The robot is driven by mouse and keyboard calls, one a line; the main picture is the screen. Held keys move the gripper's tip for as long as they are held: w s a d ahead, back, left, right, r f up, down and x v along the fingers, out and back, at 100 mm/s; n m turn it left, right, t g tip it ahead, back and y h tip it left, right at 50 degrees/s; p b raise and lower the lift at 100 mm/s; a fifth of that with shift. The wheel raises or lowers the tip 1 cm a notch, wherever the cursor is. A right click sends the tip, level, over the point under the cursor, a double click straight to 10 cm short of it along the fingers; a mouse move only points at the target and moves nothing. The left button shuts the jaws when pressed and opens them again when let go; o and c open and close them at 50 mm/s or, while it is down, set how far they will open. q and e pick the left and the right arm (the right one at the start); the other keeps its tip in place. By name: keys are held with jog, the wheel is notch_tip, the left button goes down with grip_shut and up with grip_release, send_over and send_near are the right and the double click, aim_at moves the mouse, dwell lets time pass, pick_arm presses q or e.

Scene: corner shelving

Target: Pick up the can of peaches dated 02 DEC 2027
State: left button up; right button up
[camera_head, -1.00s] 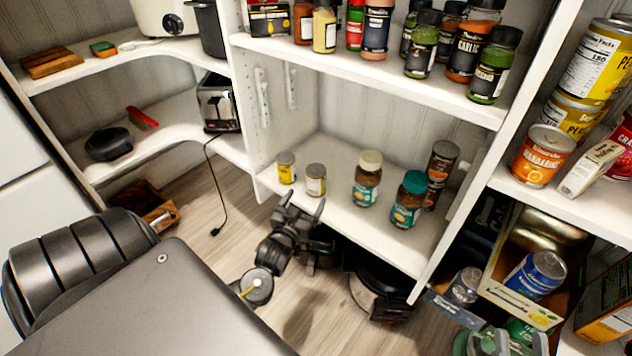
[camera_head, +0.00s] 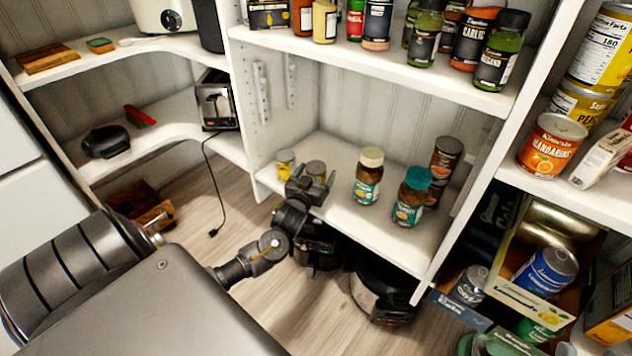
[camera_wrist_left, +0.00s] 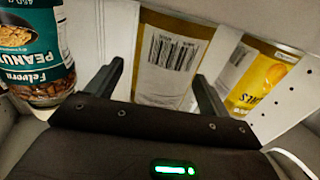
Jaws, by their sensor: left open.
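Large yellow cans (camera_head: 603,55) with a partly cut-off name starting "PE" stand stacked on the right-hand shelf, with a second one (camera_head: 580,103) below. I can read no date on them. My left gripper (camera_head: 312,182) is open at the front edge of the low middle shelf, by two small yellow-labelled containers. The nearer container (camera_head: 316,168) is partly behind the gripper; in the left wrist view its barcode side (camera_wrist_left: 172,65) shows beyond and between the open fingers (camera_wrist_left: 158,74). The other container (camera_head: 285,158) stands left of it. My right gripper is not in view.
A peanut jar (camera_head: 368,178), also in the left wrist view (camera_wrist_left: 32,50), and a teal-lidded jar (camera_head: 410,198) stand right of the gripper. Spice jars line the shelf above (camera_head: 400,62).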

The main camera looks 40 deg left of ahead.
pick_arm(q)
jog(key=shift+w, duration=0.15)
jog(key=c, duration=1.2)
jog(key=shift+c, duration=0.4)
jog(key=shift+r, duration=0.15)
